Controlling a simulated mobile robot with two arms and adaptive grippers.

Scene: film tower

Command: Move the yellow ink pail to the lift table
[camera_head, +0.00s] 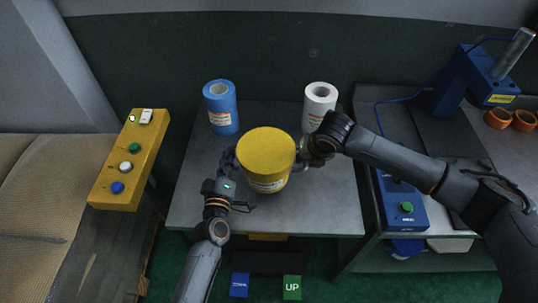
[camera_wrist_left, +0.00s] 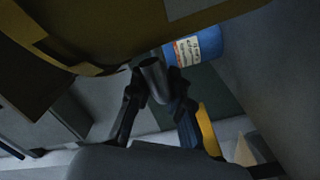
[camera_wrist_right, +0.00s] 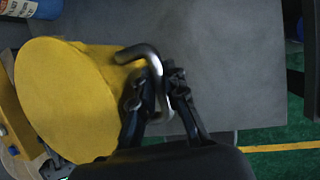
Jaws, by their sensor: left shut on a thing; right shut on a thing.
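The yellow ink pail (camera_head: 266,156) is upright over the middle of the grey table (camera_head: 335,206); I cannot tell whether it touches the top. Its yellow lid also shows in the right wrist view (camera_wrist_right: 70,95). My left gripper (camera_head: 232,168) is at the pail's left side, shut on a grey metal handle, seen in the left wrist view (camera_wrist_left: 153,80). My right gripper (camera_head: 304,153) is at the pail's right side, shut on a bent metal handle (camera_wrist_right: 150,62). The pail's lower left side is partly hidden by my left gripper.
A blue roll (camera_head: 221,107) and a white roll (camera_head: 319,104) stand at the table's back. A yellow button box (camera_head: 128,160) is at the left. The right bench holds a blue press (camera_head: 466,80), orange rings (camera_head: 510,119) and a blue box with a green button (camera_head: 401,203).

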